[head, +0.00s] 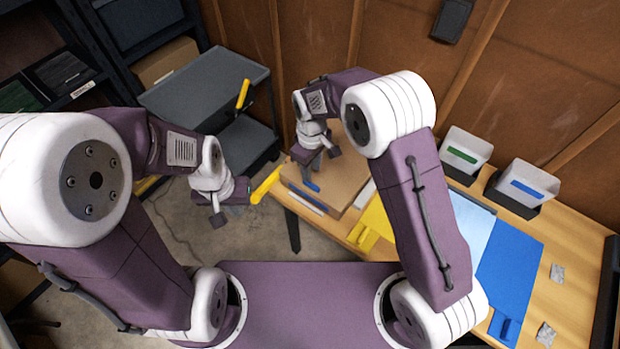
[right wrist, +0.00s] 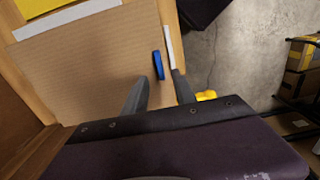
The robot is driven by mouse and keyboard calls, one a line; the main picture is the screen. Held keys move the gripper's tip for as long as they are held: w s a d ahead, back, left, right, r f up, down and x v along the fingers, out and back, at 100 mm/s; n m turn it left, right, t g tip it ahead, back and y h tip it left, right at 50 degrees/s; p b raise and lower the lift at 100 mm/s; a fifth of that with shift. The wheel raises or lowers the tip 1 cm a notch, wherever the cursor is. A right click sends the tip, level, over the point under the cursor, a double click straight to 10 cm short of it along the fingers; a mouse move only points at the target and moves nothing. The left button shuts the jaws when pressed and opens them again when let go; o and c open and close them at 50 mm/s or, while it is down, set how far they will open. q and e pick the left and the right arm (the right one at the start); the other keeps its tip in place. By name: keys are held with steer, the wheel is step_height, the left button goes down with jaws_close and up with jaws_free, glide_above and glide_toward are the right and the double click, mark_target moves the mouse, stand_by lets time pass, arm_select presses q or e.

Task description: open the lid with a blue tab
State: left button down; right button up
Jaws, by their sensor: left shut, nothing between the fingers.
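A flat brown cardboard lid (head: 345,175) lies at the left end of the wooden table, with a small blue tab (head: 311,186) at its near edge. In the right wrist view the cardboard (right wrist: 85,75) fills the left, and the blue tab (right wrist: 158,65) stands near its edge. My right gripper (head: 318,163) is over the cardboard, open; in the wrist view its fingers (right wrist: 160,82) are spread, with the tab just beyond and between their tips. Contact cannot be told. My left gripper (head: 217,218) is shut and empty, over the floor left of the table.
A yellow panel (head: 375,222) and a blue panel (head: 512,265) with its own tab lie to the right. Two dark-based white bins, with a green (head: 462,155) and a blue label (head: 527,190), stand at the back. A grey cart (head: 205,88) stands left.

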mark_target(311, 184)
step_height(311, 184, down, 7)
steer(key=shift+f+p, duration=0.1)
steer(key=shift+p, duration=0.35)
jaws_close()
stand_by(1.2)
